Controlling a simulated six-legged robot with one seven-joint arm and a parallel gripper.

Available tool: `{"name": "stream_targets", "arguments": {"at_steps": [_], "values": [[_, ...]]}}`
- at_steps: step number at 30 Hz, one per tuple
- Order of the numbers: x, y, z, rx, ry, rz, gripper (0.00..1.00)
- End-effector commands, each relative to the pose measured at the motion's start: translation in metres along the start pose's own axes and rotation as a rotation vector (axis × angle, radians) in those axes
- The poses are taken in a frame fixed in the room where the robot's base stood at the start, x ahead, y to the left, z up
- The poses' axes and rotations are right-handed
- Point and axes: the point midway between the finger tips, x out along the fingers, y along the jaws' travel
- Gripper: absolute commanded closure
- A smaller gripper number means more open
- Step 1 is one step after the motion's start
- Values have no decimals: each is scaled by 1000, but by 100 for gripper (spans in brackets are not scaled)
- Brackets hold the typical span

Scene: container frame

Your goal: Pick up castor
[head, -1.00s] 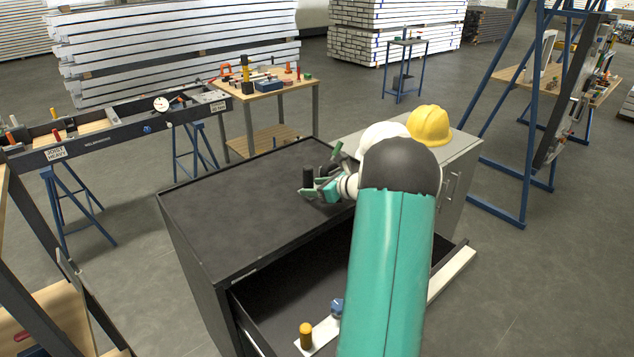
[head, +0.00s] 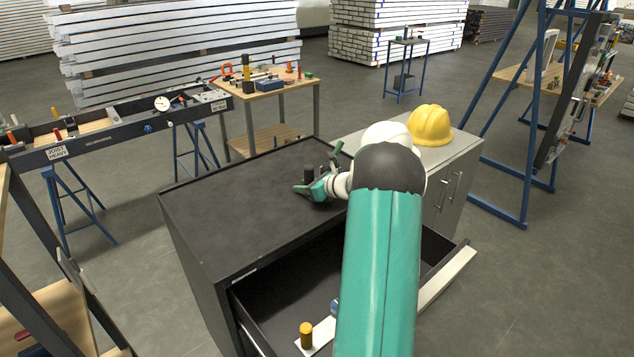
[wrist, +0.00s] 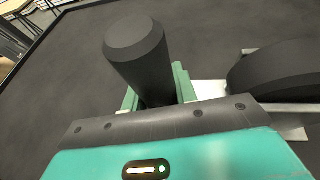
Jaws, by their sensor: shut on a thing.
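The castor (wrist: 285,75) shows at the right of the wrist view as a black wheel with pale metal bracket parts. A dark upright cylinder (wrist: 138,52) stands between the green fingers of my gripper (wrist: 158,92); it appears to be part of the castor, but the join is hidden behind the finger and gripper body. In the head view my gripper (head: 317,188) is low over the black cabinet top (head: 235,205), shut around the dark cylinder (head: 309,174). The wheel is not clear in the head view. I cannot tell whether the castor touches the top.
An open drawer (head: 285,285) below the top holds an orange-capped cylinder (head: 306,334) on a pale strip. The left part of the top is clear.

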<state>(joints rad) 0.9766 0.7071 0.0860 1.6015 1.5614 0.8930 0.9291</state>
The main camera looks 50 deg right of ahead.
Motion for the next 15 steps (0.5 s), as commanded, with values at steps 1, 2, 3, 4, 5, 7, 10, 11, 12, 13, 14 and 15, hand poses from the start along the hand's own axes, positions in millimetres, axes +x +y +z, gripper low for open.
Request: {"name": "stream_targets", "arguments": {"at_steps": [1, 2, 3, 4, 5, 7, 10, 11, 12, 13, 14, 15], "values": [[0, 0, 2, -2, -2, 0, 100], [0, 0, 1, -2, -2, 0, 100], [0, 0, 2, -2, -2, 0, 100], [0, 0, 2, -2, -2, 0, 100], [0, 0, 2, -2, -2, 0, 100], [-1, 0, 4, -3, -2, -1, 100], [-3, 0, 10, -3, -2, -1, 100], [-4, 0, 12, -3, -2, -1, 100], [-6, 0, 16, -4, -2, -1, 100], [-7, 0, 19, -5, -2, -1, 100], [-9, 0, 23, -5, -3, -1, 100], [-12, 0, 29, -5, -3, -1, 100]]}}
